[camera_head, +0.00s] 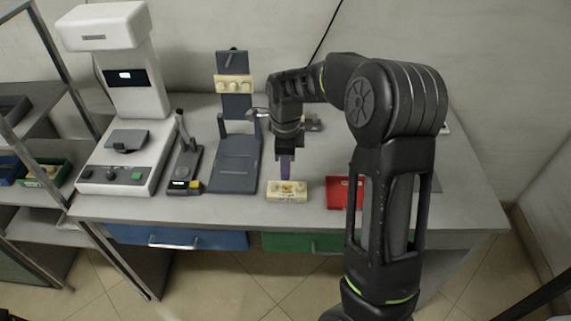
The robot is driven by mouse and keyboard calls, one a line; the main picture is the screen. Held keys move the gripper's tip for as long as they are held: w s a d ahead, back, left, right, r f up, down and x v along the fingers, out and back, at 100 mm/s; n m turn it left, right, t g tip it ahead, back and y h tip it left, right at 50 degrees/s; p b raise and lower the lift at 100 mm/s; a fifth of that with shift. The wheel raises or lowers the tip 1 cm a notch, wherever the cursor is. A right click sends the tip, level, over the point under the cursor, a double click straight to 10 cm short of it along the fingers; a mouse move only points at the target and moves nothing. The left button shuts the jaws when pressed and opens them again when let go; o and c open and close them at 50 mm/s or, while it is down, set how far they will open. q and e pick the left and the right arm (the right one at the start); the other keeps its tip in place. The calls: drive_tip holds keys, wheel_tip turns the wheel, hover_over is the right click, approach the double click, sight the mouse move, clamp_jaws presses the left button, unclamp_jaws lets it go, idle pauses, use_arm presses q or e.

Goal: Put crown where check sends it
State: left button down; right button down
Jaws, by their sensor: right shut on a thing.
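My right gripper (284,152) reaches down over the middle of the table. It is shut on a small purple piece (286,168), held upright just above and behind a cream block (287,193) with yellowish marks on top. I cannot tell whether the purple piece touches the block, or whether it is the crown. A white machine (133,90) with a lit display, a small platform and coloured buttons stands at the left; I cannot tell if it is the check. My left gripper is not in view.
A small lever device (185,165) and a grey stand (236,160) bearing a cream holder (234,84) stand left of the gripper. A red tray (340,192) lies to the right, partly behind my arm. Blue (190,237) and green (300,243) drawers are below. A shelf rack is far left.

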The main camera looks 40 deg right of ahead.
sight(286, 185)
drive_tip(key=shift+f+b, duration=0.8)
drive_tip(key=shift+f, duration=0.75)
idle(0.8)
drive_tip(key=shift+f+b, duration=0.55)
drive_tip(key=shift+f, duration=0.6)
drive_tip(key=c, duration=1.1)
unclamp_jaws()
drive_tip(key=shift+c, duration=0.2)
wheel_tip(286, 185, up, 8)
drive_tip(key=shift+f, duration=0.1)
drive_tip(key=shift+s, duration=0.1)
